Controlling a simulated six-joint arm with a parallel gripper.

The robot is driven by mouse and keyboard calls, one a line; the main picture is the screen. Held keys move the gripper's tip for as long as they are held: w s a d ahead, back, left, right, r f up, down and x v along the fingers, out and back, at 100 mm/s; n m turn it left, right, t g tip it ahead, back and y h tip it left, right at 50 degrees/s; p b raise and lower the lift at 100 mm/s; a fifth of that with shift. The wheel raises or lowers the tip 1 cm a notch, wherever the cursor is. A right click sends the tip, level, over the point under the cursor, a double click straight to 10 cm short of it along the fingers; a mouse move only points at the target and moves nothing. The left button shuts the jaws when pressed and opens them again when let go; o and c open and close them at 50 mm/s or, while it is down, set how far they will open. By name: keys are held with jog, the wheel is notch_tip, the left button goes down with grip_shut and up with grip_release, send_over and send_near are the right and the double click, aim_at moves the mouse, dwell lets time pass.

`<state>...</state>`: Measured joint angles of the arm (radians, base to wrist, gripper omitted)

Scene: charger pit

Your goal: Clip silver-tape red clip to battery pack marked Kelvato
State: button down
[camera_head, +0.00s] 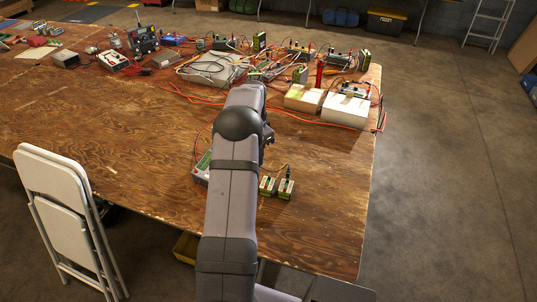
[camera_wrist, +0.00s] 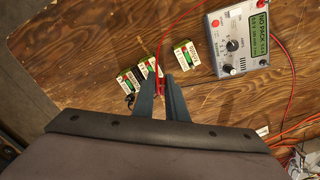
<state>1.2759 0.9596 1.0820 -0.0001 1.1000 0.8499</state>
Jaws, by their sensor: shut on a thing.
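My gripper (camera_wrist: 160,82) is shut on a red clip (camera_wrist: 160,88) with a red lead, in the wrist view. I cannot make out tape on it. Three green-and-white battery packs lie near the fingertips: a left pack (camera_wrist: 130,80), a middle pack (camera_wrist: 150,69) close to the left fingertip, and a right pack (camera_wrist: 187,54) set apart. Their labels are too small to read, so I cannot tell which is Kelvato. Two packs, one here (camera_head: 267,186) and one beside it (camera_head: 287,189), show in the head view; my arm hides the gripper there.
A grey charger (camera_wrist: 240,38) reading "NO PACK" sits right of the packs; its red lead crosses the wooden table (camera_head: 325,215). The charger (camera_head: 201,169) is partly behind my arm in the head view. Wired equipment and a white box (camera_head: 345,110) crowd the far end.

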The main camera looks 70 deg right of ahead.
jog(key=shift+w+a+f+n, duration=0.1)
jog(key=shift+w+f+n, duration=0.35)
jog(key=shift+w+n, duration=0.65)
jog(key=shift+w+f+n, duration=0.45)
jog(key=shift+w+n, duration=0.6)
jog(key=shift+n, duration=0.2)
jog(key=shift+w+a+f+n, duration=0.1)
jog(key=shift+w+f+n, duration=0.35)
jog(key=shift+w+n, duration=0.65)
jog(key=shift+f, duration=0.3)
jog(key=shift+f+b, duration=1.9)
jog(key=shift+f, duration=1.25)
jog(key=shift+f, duration=0.25)
jog(key=c, duration=1.7)
grip_release()
